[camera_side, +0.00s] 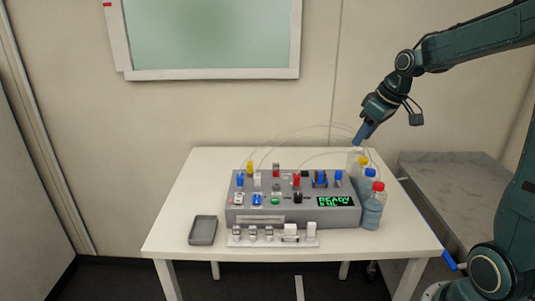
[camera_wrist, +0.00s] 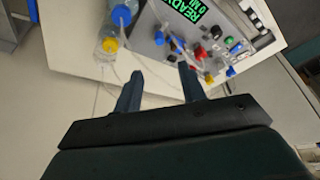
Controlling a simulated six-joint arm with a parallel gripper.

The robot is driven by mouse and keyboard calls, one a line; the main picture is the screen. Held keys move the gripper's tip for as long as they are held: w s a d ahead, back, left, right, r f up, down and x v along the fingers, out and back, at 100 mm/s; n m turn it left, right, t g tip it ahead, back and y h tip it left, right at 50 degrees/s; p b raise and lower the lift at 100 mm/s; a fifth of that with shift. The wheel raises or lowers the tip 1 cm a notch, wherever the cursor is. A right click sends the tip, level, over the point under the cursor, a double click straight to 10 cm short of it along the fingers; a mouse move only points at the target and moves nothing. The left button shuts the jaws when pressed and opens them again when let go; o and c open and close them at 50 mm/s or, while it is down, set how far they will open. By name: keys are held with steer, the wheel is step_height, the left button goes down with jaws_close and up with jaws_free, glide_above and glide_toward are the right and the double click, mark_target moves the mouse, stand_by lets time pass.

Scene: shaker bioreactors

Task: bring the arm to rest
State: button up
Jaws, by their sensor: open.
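My gripper (camera_side: 362,137) hangs from my arm in the upper right of the side view, above the bottles at the right end of the grey bioreactor unit (camera_side: 240,212). In the wrist view my gripper (camera_wrist: 160,70) is open, its two dark fingers apart with nothing between them. The unit carries coloured knobs and a display (camera_side: 335,201) reading "READY". It also shows at the top of the wrist view (camera_wrist: 215,52). A bottle with a red cap (camera_side: 373,208) stands at its right end. Blue-capped and yellow-capped bottles stand behind it, partly hidden.
A small grey tray (camera_side: 203,230) lies at the left of the white table (camera_side: 178,222). A rack with several small fittings (camera_side: 268,241) is at the front. Thin clear tubes (camera_side: 310,128) arch behind the unit. A grey side table (camera_side: 440,190) stands at right.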

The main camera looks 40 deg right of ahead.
steer(key=s+a+r, duration=0.4)
steer(key=s+a, duration=0.3)
steer(key=a, duration=0.4)
steer(key=s+a+f+t, duration=0.1)
steer(key=s+a, duration=0.6)
steer(key=s, duration=0.3)
steer(key=shift+s+f, duration=0.15)
steer(key=shift+s, duration=0.2)
